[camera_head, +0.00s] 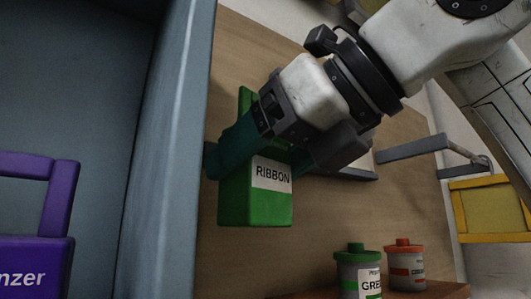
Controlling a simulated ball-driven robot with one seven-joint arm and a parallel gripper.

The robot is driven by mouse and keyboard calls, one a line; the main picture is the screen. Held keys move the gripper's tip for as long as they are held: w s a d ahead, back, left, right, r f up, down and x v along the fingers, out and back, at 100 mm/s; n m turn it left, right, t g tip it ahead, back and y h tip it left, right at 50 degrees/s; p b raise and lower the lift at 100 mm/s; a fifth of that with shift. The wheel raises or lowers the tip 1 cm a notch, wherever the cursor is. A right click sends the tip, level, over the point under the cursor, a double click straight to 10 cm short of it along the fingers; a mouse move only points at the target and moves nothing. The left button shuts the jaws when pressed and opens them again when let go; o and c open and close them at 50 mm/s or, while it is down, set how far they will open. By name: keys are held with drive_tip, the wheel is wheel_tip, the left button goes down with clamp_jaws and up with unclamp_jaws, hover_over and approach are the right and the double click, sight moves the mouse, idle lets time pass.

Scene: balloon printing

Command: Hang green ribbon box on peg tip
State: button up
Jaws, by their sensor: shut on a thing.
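The green ribbon box (252,206) has a white label reading "RIBBON" and hangs in front of the wooden panel. A green upright part of it shows above, partly behind my gripper. My gripper (255,150) reaches in from the upper right and is shut on the ribbon box near its top, with a dark finger on each side. No peg tip can be made out; it may be hidden behind the gripper or the box.
A blue-grey wall (165,150) stands close to the left of the box. A purple handled object (35,255) is beyond it. Below right, a green-lidded jar (358,270) and a red-lidded jar (404,265) stand on a ledge. A grey bracket (415,149) and yellow frame (490,208) are at right.

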sight(286, 146)
drive_tip(key=shift+w+a+f+p, duration=0.25)
drive_tip(key=shift+w+a, duration=0.4)
drive_tip(key=shift+w, duration=0.3)
drive_tip(key=shift+w+a+f+p, duration=0.25)
drive_tip(key=shift+w+a, duration=0.4)
drive_tip(key=shift+w, duration=0.35)
drive_tip(key=shift+w+a+f+p, duration=0.15)
drive_tip(key=shift+w+a+f, duration=0.15)
drive_tip(key=shift+w+a, duration=0.5)
drive_tip(key=shift+w+d, duration=0.15)
drive_tip(key=shift+w, duration=0.05)
drive_tip(key=o, duration=1.2)
drive_tip(key=shift+s+d, duration=0.1)
drive_tip(key=b+v, duration=0.3)
drive_tip(key=v, duration=0.7)
drive_tip(key=shift+s+d+r, duration=0.15)
drive_tip(key=shift+r, duration=0.05)
